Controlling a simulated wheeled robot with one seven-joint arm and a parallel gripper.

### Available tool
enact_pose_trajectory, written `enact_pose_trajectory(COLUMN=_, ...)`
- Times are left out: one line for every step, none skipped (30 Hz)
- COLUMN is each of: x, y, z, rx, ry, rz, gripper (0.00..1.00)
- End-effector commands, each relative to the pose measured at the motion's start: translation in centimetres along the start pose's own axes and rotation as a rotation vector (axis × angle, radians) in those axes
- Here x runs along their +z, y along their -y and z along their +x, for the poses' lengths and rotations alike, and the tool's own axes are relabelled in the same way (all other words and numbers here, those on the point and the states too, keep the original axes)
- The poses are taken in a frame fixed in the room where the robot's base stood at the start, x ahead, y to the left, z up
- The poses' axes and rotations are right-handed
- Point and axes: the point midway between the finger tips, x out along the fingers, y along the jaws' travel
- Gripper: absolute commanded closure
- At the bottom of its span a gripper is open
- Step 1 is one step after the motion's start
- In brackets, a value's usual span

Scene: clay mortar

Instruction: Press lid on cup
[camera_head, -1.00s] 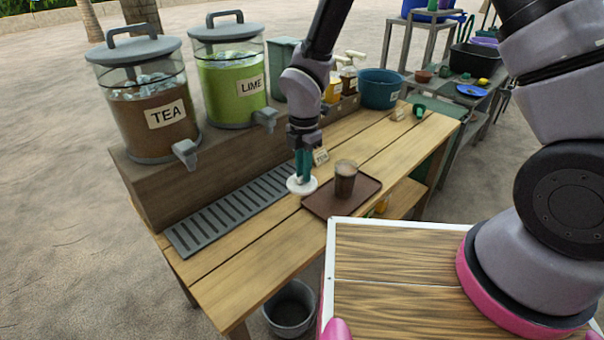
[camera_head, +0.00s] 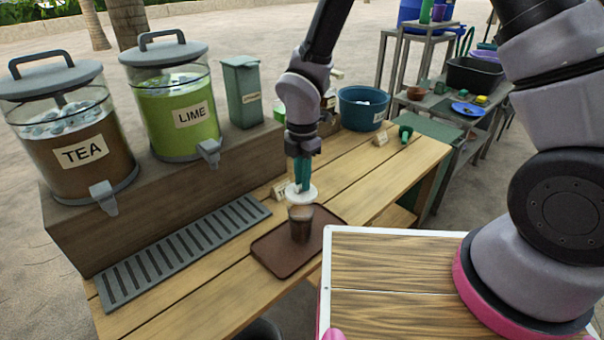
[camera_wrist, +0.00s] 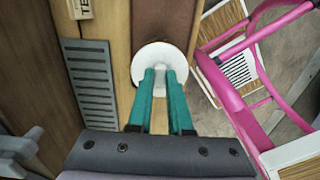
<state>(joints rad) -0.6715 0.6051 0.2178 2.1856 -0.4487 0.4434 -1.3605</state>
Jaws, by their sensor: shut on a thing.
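My gripper (camera_head: 301,178) points down and is shut on a white round lid (camera_head: 296,195). The lid also shows in the wrist view (camera_wrist: 148,60), at the tips of my teal fingers. In the head view the lid is at the top of a brown cup (camera_head: 301,228), seemingly right over it; I cannot tell whether they touch. The cup stands upright on a dark brown tray (camera_head: 272,258). In the wrist view the lid hides the cup, and the tray (camera_wrist: 165,18) shows beyond it.
The tea dispenser (camera_head: 75,150) and lime dispenser (camera_head: 180,110) stand on a wooden riser at left. A slotted grey drip grate (camera_head: 180,250) lies before them. A blue tub (camera_head: 362,108) and a small sign (camera_head: 381,139) are farther back.

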Motion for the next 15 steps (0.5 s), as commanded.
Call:
enact_pose_trajectory(x=-0.1, y=0.0, z=0.6, rx=-0.001, ry=0.000, rz=-0.002, gripper=1.00)
enact_pose_trajectory(x=0.0, y=0.0, z=0.9, rx=-0.002, ry=0.000, rz=-0.001, gripper=1.00)
enact_pose_trajectory(x=0.0, y=0.0, z=1.3, rx=-0.002, ry=0.000, rz=0.000, gripper=1.00)
enact_pose_trajectory(x=0.0, y=0.0, z=1.6, rx=-0.002, ry=0.000, rz=0.000, gripper=1.00)
enact_pose_trajectory(x=0.0, y=0.0, z=1.9, rx=-0.001, ry=0.000, rz=-0.001, gripper=1.00)
enact_pose_trajectory(x=-0.1, y=0.0, z=2.2, rx=-0.002, ry=0.000, rz=0.000, gripper=1.00)
enact_pose_trajectory(x=0.0, y=0.0, z=2.5, rx=-0.002, ry=0.000, rz=0.000, gripper=1.00)
enact_pose_trajectory(x=0.0, y=0.0, z=2.8, rx=-0.001, ry=0.000, rz=0.000, gripper=1.00)
enact_pose_trajectory(x=0.0, y=0.0, z=3.1, rx=-0.001, ry=0.000, rz=0.000, gripper=1.00)
enact_pose_trajectory(x=0.0, y=0.0, z=3.4, rx=-0.001, ry=0.001, rz=0.000, gripper=1.00)
enact_pose_trajectory(x=0.0, y=0.0, z=3.6, rx=-0.001, ry=0.001, rz=0.000, gripper=1.00)
enact_pose_trajectory(x=0.0, y=0.0, z=3.9, rx=-0.001, ry=0.000, rz=0.001, gripper=1.00)
enact_pose_trajectory(x=0.0, y=0.0, z=4.0, rx=0.000, ry=0.000, rz=0.001, gripper=1.00)
enact_pose_trajectory(x=0.0, y=0.0, z=4.2, rx=0.000, ry=0.000, rz=0.001, gripper=1.00)
enact_pose_trajectory(x=0.0, y=0.0, z=4.4, rx=0.000, ry=0.000, rz=0.000, gripper=1.00)
